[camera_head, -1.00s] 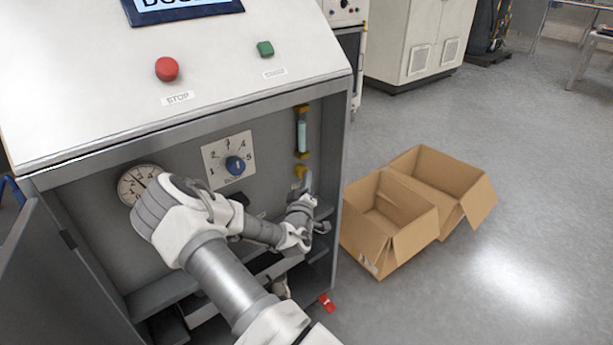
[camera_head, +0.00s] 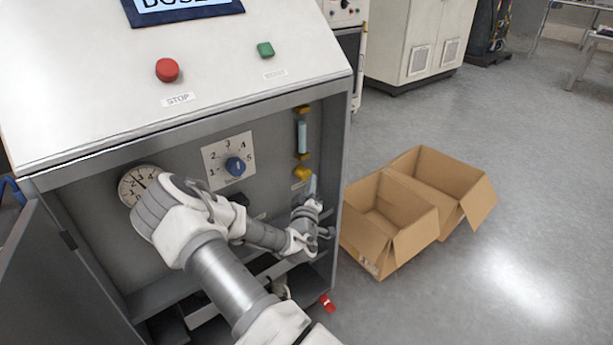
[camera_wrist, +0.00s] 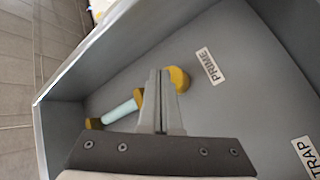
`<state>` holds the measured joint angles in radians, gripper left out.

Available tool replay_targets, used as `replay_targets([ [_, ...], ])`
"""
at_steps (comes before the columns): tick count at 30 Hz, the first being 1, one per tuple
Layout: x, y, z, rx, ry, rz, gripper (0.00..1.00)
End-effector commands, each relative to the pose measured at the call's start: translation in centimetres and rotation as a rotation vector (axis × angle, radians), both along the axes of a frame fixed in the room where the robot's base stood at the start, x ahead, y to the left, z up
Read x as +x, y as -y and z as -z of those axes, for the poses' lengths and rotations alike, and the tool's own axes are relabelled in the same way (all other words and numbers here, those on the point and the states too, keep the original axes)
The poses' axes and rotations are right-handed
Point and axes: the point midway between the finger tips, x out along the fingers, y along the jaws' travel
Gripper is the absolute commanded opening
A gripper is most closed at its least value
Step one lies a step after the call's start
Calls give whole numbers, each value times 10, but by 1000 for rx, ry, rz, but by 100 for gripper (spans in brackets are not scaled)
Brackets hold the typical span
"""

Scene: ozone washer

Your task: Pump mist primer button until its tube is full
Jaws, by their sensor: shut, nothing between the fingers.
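The yellow primer button (camera_head: 302,173) is on the back panel at the right, below the upright sight tube (camera_head: 302,136). The tube has yellow ends and a pale blue column in most of its length; a darker strip shows near its top. In the wrist view, the round yellow button (camera_wrist: 181,79) is beside the PRIME label (camera_wrist: 210,66), and the tube (camera_wrist: 119,111) lies to the left, partly hidden by the fingers. My gripper (camera_wrist: 160,74) is shut and empty, its tips overlapping the button's left edge. In the head view, my gripper (camera_head: 312,182) is just below the button; contact cannot be told.
The recess has a side wall (camera_head: 333,150) close to the right of my gripper. A red stop button (camera_head: 167,70) is above. Open cardboard boxes (camera_head: 400,230) stand on the floor at right.

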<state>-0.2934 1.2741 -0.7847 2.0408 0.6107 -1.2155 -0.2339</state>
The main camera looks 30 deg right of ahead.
Motion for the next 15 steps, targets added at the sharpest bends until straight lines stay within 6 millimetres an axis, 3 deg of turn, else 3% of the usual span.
replay_targets([
  [15, -13, 2, 1, 1, -2, 3, 0],
])
